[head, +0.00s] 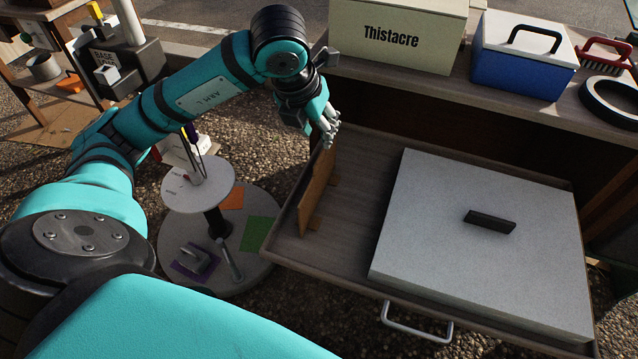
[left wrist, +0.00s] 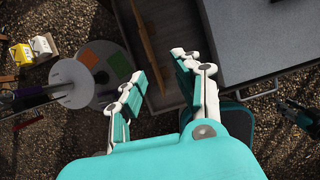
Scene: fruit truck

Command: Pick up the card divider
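The card divider is a thin brown board (head: 318,187) standing upright on small feet near the left side of the open drawer (head: 352,205). My left gripper (head: 329,133) is above the divider's far end, its fingers pointing down. In the left wrist view the divider (left wrist: 143,38) shows as a narrow brown strip, beyond the fingertips. The left gripper (left wrist: 160,70) is open there, its two fingers spread with nothing between them. I cannot tell whether a fingertip touches the divider.
A thick light-grey slab with a dark handle (head: 420,230) fills the drawer's right part. A strip of drawer floor is clear between it and the divider. The counter above holds a Thistacre box (head: 395,40) and a blue cooler (head: 520,70). A round two-tier stand (head: 200,190) is left of the drawer.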

